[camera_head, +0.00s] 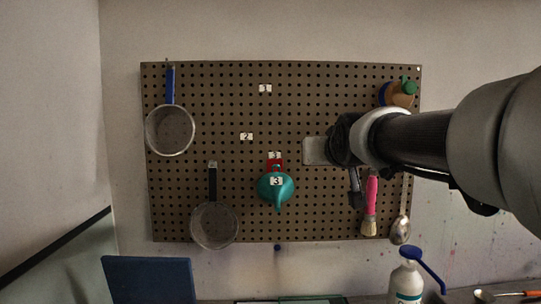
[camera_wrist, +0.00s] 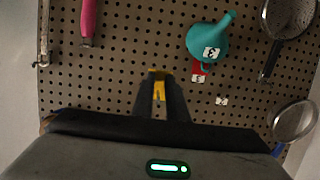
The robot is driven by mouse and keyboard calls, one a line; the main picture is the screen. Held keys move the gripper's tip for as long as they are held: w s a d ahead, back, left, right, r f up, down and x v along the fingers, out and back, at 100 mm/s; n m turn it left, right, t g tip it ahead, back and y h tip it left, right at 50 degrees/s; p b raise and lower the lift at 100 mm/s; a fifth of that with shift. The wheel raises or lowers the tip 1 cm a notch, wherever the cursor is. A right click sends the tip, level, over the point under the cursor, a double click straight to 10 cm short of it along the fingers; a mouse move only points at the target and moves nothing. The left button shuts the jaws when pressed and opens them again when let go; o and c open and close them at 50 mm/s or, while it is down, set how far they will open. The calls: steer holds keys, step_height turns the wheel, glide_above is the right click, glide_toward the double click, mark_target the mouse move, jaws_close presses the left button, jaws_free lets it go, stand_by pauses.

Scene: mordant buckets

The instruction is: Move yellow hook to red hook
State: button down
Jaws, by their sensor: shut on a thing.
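My gripper (camera_wrist: 160,95) is shut on the yellow hook (camera_wrist: 158,86) in front of the pegboard (camera_wrist: 110,75). I cannot tell whether the hook touches the board. In the head view my wrist covers the yellow hook and the fingers. The red hook (camera_head: 270,163) is on the lower middle of the pegboard, left of my wrist in the head view. It also shows in the wrist view (camera_wrist: 196,68), right of and above my fingers. A teal funnel (camera_head: 268,187) with a label 3 hangs at the red hook and partly covers it.
Two sieves, one blue-handled (camera_head: 170,85) and one black-handled (camera_head: 212,185), hang at the left. A pink-handled brush (camera_head: 371,192) and a metal spoon (camera_head: 401,228) hang below my arm. A white bottle (camera_head: 406,283) stands below.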

steer(key=shift+w+p, duration=0.65)
steer(key=shift+w, duration=2.25)
steer(key=shift+w, duration=1.1)
stand_by(0.3)
steer(key=c, duration=1.7)
jaws_free()
steer(key=shift+o, duration=0.2)
steer(key=v, duration=1.7)
steer(key=shift+s+b, duration=0.15)
steer(key=shift+b, duration=0.2)
